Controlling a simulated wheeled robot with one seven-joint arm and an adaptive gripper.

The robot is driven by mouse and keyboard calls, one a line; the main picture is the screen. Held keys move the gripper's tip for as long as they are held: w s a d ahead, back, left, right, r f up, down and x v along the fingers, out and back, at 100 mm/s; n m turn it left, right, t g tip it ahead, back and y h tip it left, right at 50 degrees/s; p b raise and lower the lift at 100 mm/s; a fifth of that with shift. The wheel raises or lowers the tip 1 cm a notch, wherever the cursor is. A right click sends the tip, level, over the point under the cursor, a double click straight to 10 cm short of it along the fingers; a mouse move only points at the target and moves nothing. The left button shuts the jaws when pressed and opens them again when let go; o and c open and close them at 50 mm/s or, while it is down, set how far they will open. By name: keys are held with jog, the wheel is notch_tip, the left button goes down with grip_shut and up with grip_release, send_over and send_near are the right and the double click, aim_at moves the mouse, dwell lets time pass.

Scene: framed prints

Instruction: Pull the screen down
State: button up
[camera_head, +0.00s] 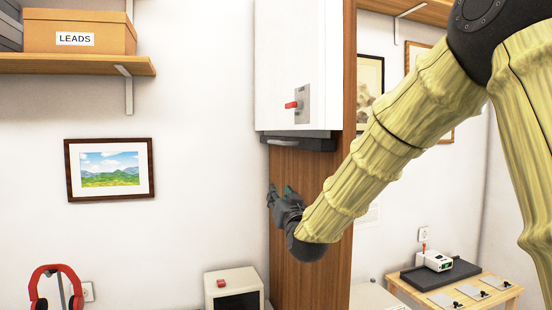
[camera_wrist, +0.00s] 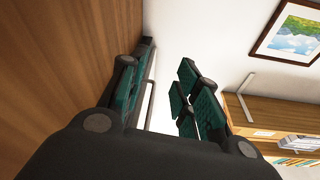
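A white box-like unit (camera_head: 290,65) is fixed to a wooden column, with a red lever (camera_head: 292,105) on a grey plate. A dark grey bar (camera_head: 300,140) runs along its bottom edge. I cannot tell for sure which part is the screen. My gripper (camera_head: 279,191) is below the bar, in front of the column's left side, apart from the bar. In the wrist view my gripper (camera_wrist: 158,92) has its teal-padded fingers spread, with a visible gap between them. A thin grey rod (camera_wrist: 150,95) shows behind the left finger; I cannot tell what it belongs to.
The wooden column (camera_head: 310,220) stands close to my gripper. A framed landscape (camera_head: 110,169) hangs left, below a shelf (camera_head: 75,64) with a box labelled LEADS (camera_head: 78,32). Red headphones (camera_head: 58,283) and a white box (camera_head: 234,288) are below. A small table (camera_head: 400,287) stands right.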

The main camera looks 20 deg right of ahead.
notch_tip(320, 180, up, 10)
jog(key=s+t, duration=0.2)
jog(key=p+x, duration=0.1)
jog(key=x, duration=0.2)
jog(key=p+x, duration=0.1)
jog(key=x, duration=0.3)
jog(key=d+p+x, duration=0.1)
jog(key=p+x, duration=0.1)
jog(key=x, duration=0.2)
jog(key=shift+w+r, duration=0.1)
grip_shut()
jog(key=shift+a, duration=0.1)
